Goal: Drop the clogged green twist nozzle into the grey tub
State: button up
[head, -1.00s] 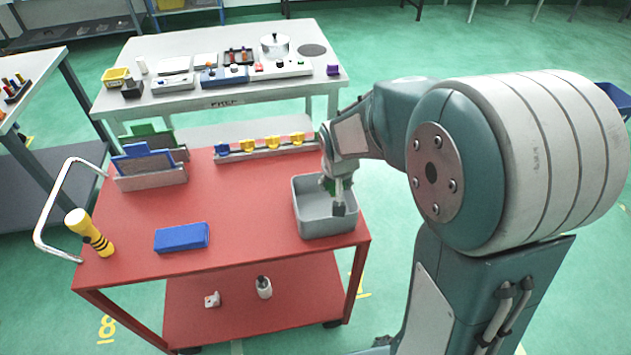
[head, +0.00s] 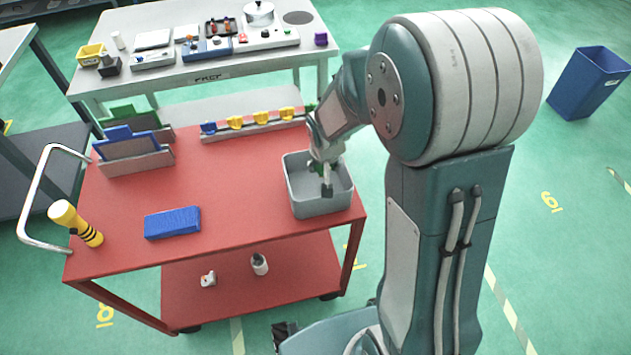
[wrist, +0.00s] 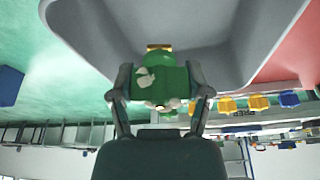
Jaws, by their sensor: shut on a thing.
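The green twist nozzle (wrist: 162,78) is between my gripper's fingers in the wrist view, with a brass tip and pale blobs on its body. My gripper (wrist: 160,98) is shut on it. In the head view my gripper (head: 325,178) points down over the grey tub (head: 318,207), which stands at the right end of the red cart top. Only a little green of the nozzle shows there, and I cannot tell how far it is below the rim. The tub's grey wall (wrist: 85,30) fills the upper part of the wrist view.
A rack (head: 255,122) with yellow and blue nozzles lies along the cart's back edge. A blue box (head: 172,222), a yellow flashlight (head: 77,223) and upright panels in a holder (head: 135,155) stand farther left. A blue bin (head: 590,83) stands on the floor at right.

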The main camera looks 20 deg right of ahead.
jog(key=o, duration=1.3)
jog(key=v, duration=1.1)
jog(key=shift+s+r, duration=0.1)
jog(key=shift+r, duration=0.3)
jog(key=s+r, duration=0.3)
jog(key=s, duration=0.3)
jog(key=s+r+n+t, duration=0.1)
jog(key=s+r, duration=0.2)
jog(key=s, duration=0.3)
jog(key=s+r+n+t, duration=0.1)
jog(key=s+r, duration=0.2)
jog(key=s, duration=0.3)
jog(key=shift+d+r+y, duration=0.25)
jog(key=shift+y, duration=0.05)
